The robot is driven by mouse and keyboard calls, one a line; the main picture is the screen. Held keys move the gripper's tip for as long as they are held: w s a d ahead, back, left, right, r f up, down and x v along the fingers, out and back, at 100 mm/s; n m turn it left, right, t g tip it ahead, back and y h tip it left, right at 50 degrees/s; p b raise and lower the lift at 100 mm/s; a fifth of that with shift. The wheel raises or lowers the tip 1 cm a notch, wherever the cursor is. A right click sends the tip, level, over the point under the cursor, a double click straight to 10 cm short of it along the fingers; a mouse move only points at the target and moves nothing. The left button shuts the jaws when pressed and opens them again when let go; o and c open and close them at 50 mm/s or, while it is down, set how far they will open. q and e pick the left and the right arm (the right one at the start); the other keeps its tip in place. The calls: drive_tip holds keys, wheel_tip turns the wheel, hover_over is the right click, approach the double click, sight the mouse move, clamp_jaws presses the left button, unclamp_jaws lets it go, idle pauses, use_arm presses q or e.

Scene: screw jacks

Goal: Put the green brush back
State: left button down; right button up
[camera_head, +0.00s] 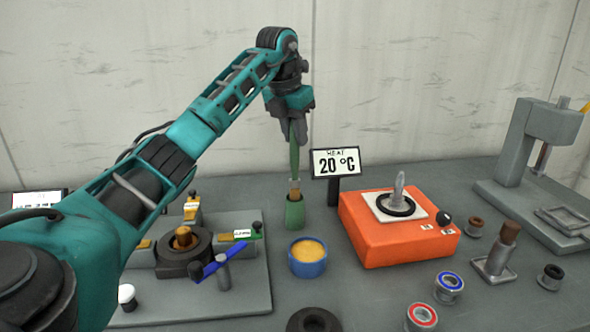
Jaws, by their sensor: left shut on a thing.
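The green brush (294,158) hangs upright, bristles down, from my left gripper (293,128). The gripper is shut on the upper part of its handle. The brush's brown tip is at the mouth of a small green holder (295,214), which stands on the table. The tip lines up with the holder in this view; I cannot tell how far inside it is. My right gripper is not in view.
A blue pot (308,261) with yellow contents stands close in front of the holder. A grey fixture plate (245,290) lies left. A grey press (538,150) stands far right.

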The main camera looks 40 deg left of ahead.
sight(295, 179)
use_arm(q)
drive_tip(key=shift+f+b, duration=0.3)
drive_tip(key=shift+f, duration=3.35)
drive_tip(key=c, duration=1)
unclamp_jaws()
drive_tip(key=shift+o, duration=0.2)
drive_tip(key=p+v, duration=0.1)
drive_tip(key=v, duration=1.1)
